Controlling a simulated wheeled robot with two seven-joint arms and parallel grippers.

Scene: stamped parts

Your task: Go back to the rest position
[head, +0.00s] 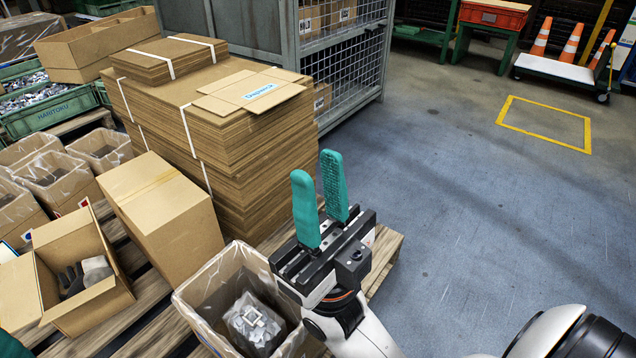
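My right gripper (318,168) reaches in from the lower right, its two teal fingers pointing up. The fingers stand apart with an empty gap between them, so it is open and holds nothing. It is above the pallet's right edge, beside a lined carton (196,297) holding a bagged metal part (254,324). The gripper's body overlaps that carton's right side in the picture. A dark teal edge shows in the bottom left corner; it may be part of my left gripper, but too little shows to tell.
A closed carton (162,205), an open carton with gloves (84,279) and a tall stack of flat cardboard (243,150) stand left of the gripper. A mesh cage (348,65) is behind. Green bins (52,111) are far left. The floor (490,220) at right is clear.

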